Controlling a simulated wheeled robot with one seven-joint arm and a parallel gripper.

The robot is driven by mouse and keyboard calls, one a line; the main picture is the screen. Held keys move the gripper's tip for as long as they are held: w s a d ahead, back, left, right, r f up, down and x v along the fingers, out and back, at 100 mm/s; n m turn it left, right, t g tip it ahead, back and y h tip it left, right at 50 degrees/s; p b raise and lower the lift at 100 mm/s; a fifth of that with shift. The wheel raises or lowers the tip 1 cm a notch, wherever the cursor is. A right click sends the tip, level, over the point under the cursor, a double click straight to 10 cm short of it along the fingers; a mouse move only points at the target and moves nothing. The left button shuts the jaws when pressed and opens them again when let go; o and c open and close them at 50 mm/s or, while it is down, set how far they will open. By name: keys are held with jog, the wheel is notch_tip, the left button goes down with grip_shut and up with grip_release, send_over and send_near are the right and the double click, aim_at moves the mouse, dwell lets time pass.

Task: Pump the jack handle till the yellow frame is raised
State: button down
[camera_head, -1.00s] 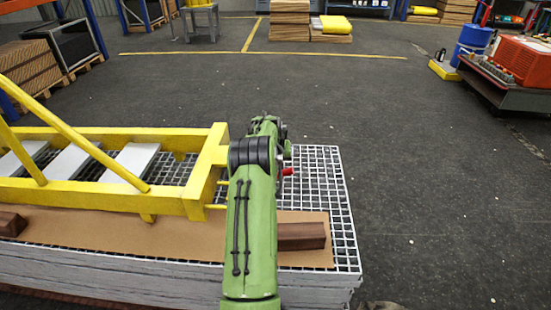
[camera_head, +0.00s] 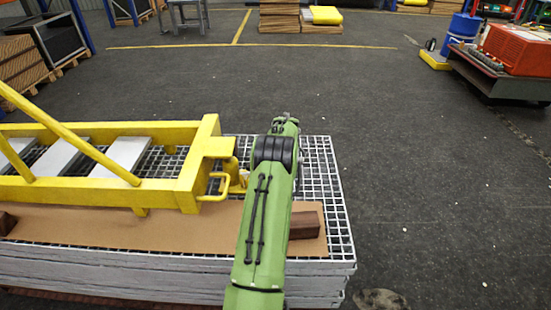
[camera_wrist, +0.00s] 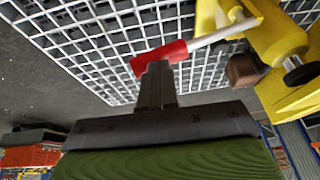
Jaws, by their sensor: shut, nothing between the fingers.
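The yellow frame (camera_head: 188,180) lies along the left of the head view, over the grating stack. A small yellow jack (camera_head: 238,182) stands by its right end, partly behind my arm. In the wrist view the yellow jack (camera_wrist: 275,38) is at upper right, and its silver handle (camera_wrist: 222,34) runs left to a red grip (camera_wrist: 160,58). My gripper (camera_wrist: 157,72) is shut and empty, its fingertips overlapping the lower edge of the red grip in the picture. I cannot tell whether they touch. My arm hides the red grip and gripper in the head view.
The white grating stack (camera_head: 335,215) carries a brown board (camera_head: 95,229) and a dark wooden block (camera_head: 304,225) right of my arm. The floor to the right is open. A cart with a red machine (camera_head: 518,48) stands at far right.

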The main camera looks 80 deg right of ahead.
jog(key=shift+s+d+f+m+t+y+b, duration=0.15)
jog(key=shift+s+f+t+b, duration=0.35)
jog(key=shift+f, duration=0.75)
jog(key=shift+s+f+m+t+y+b, duration=0.1)
jog(key=shift+s+f+t+b, duration=0.2)
jog(key=shift+f+t, duration=0.65)
jog(key=shift+s+d+f+m+t+y+b, duration=0.15)
jog(key=shift+s+f+t+b, duration=0.3)
jog(key=shift+f, duration=1.05)
jog(key=shift+w+a+f, duration=0.1)
jog(key=shift+w+a, duration=0.05)
